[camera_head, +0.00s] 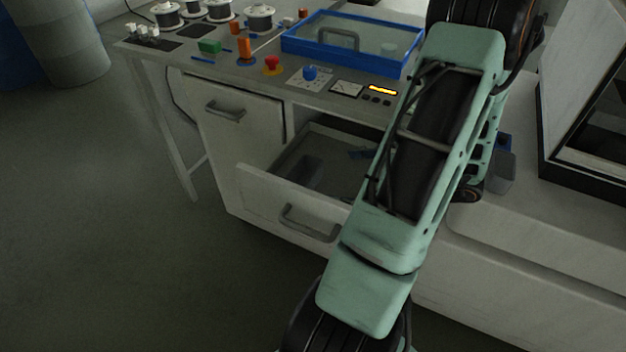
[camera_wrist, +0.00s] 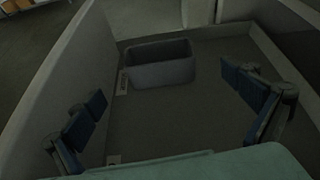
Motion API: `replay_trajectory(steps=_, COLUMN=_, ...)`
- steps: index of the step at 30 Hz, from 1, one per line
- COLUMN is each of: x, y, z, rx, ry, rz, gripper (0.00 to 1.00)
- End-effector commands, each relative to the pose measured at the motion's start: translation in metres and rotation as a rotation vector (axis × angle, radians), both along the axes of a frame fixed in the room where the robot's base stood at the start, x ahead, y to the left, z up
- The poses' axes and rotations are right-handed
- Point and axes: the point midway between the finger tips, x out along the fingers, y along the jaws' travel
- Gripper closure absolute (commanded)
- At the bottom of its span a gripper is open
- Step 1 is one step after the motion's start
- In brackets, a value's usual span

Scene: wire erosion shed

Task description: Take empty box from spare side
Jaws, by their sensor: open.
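A small dark grey open-topped box (camera_wrist: 160,66) sits on the floor of the pulled-out drawer (camera_wrist: 222,50) in the wrist view; I see nothing inside it. In the head view the box shows as a dark shape (camera_head: 305,171) in the open drawer (camera_head: 262,182). My gripper (camera_wrist: 164,88) is open and empty, its blue-padded fingers spread wide over the drawer. The box lies between and beyond the fingertips in the picture, with no visible contact. My arm hides the drawer's right part in the head view.
Small pale labels (camera_wrist: 122,82) lie on the drawer floor, one beside the box. The drawer walls stand close around my fingers. The bench top above holds a blue-rimmed tray (camera_head: 345,58), a red button (camera_head: 272,63) and several spools (camera_head: 260,18).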

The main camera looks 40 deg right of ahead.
Motion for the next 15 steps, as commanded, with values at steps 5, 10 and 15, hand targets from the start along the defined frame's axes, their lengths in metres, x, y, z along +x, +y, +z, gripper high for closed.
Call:
replay_trajectory(steps=5, x=-0.005, y=0.008, z=-0.018, rx=0.101, ry=-0.021, rz=-0.045, gripper=0.0)
replay_trajectory(steps=10, x=0.014, y=0.017, z=-0.025, rx=0.112, ry=-0.022, rz=-0.046, gripper=0.0)
replay_trajectory(steps=15, x=0.036, y=0.025, z=-0.032, rx=0.11, ry=-0.021, rz=-0.047, gripper=0.0)
